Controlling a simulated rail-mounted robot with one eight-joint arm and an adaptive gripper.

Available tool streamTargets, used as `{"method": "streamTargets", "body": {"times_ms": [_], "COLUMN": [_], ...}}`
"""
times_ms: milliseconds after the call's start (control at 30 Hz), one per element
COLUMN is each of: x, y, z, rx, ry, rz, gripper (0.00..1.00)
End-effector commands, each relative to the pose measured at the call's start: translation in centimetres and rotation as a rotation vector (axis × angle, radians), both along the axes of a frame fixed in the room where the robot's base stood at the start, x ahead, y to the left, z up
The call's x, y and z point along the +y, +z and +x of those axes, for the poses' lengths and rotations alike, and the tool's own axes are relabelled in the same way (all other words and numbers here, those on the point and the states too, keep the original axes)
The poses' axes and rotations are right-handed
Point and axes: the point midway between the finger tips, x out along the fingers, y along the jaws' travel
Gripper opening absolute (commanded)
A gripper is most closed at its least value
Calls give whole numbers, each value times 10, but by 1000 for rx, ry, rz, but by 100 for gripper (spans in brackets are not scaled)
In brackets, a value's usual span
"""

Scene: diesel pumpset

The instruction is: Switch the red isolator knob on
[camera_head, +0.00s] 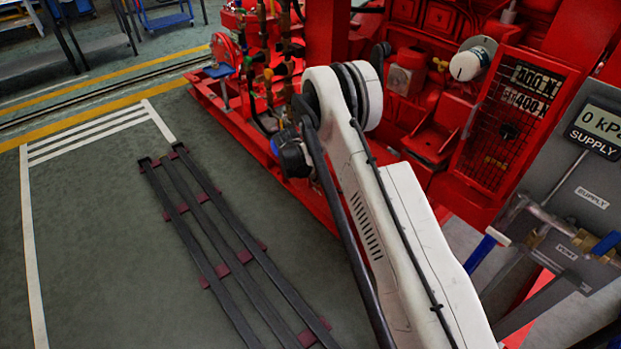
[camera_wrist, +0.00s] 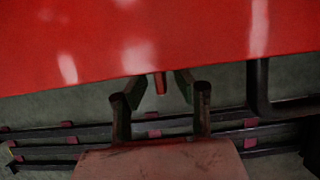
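In the wrist view, a small red upright piece (camera_wrist: 160,83), which may be the isolator knob, shows at the lower edge of a large red surface. My gripper (camera_wrist: 161,88) has its two dark fingers spread, one on each side of this piece, with a visible gap on both sides. I cannot tell how far the fingertips are from it in depth, or which way the knob is turned. In the head view my white arm reaches toward the red pumpset (camera_head: 310,195), and its dark end is beside the frame. The knob cannot be made out there.
A large red panel (camera_wrist: 150,40) fills the top of the wrist view, close to the fingers. A dark bent pipe (camera_wrist: 262,95) is at right. Dark rails (camera_head: 205,205) lie on open floor left of the arm. A grey supply panel (camera_head: 590,165) stands at right.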

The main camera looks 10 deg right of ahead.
Motion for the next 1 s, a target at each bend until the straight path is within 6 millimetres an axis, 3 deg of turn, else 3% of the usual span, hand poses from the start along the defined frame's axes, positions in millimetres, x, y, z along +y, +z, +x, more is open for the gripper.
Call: {"method": "streamTargets", "body": {"times_ms": [100,300,1000], "x": [0,0,-2], "y": [0,0,0], "z": [0,0,-3], "rx": [0,0,-120], "ry": [0,0,-1], "rz": [0,0,58], "gripper": [26,0,0]}}
